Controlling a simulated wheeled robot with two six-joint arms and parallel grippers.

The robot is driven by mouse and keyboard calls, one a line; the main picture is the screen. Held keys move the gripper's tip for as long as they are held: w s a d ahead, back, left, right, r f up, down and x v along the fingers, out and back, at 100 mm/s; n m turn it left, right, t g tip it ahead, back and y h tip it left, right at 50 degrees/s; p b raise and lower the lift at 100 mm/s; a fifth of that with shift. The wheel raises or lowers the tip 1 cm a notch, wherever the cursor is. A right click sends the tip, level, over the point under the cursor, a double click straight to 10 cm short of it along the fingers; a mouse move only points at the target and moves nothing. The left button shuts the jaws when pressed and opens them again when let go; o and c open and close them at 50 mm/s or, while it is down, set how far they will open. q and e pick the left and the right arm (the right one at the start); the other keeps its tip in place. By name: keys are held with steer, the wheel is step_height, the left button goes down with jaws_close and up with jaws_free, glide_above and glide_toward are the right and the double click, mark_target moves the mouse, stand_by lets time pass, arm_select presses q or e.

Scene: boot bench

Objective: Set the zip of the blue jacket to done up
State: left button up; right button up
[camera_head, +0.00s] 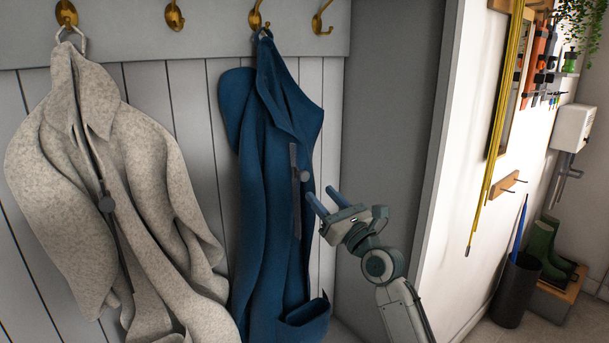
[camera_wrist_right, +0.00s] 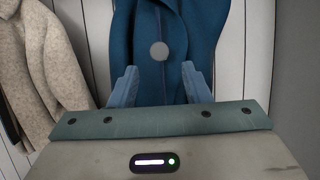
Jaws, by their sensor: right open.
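The blue jacket (camera_head: 266,200) hangs from a brass hook in the head view. Its zip is a dark grey strip (camera_head: 296,215) down the front, with a round grey pull (camera_head: 304,176) near the upper part of the strip. In the right wrist view the pull (camera_wrist_right: 159,51) shows as a grey disc on the blue cloth (camera_wrist_right: 200,25). My right gripper (camera_head: 323,197) is open and empty, just right of and slightly below the pull, with its fingers pointing at the jacket. In the wrist view the pull lies ahead, between and beyond the fingertips. My left gripper is not in view.
A speckled beige coat (camera_head: 80,170) with its own round pull (camera_head: 106,204) hangs left of the blue jacket. Brass hooks (camera_head: 174,16) line the grey rail. A grey wall is right of the jacket; green boots (camera_head: 541,243) and a dark bin (camera_head: 515,290) stand farther right.

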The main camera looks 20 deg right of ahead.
mark_target(306, 178)
steer(key=p+x, duration=0.1)
steer(key=x, duration=0.7)
steer(key=shift+w, duration=0.15)
steer(key=shift+a, duration=0.1)
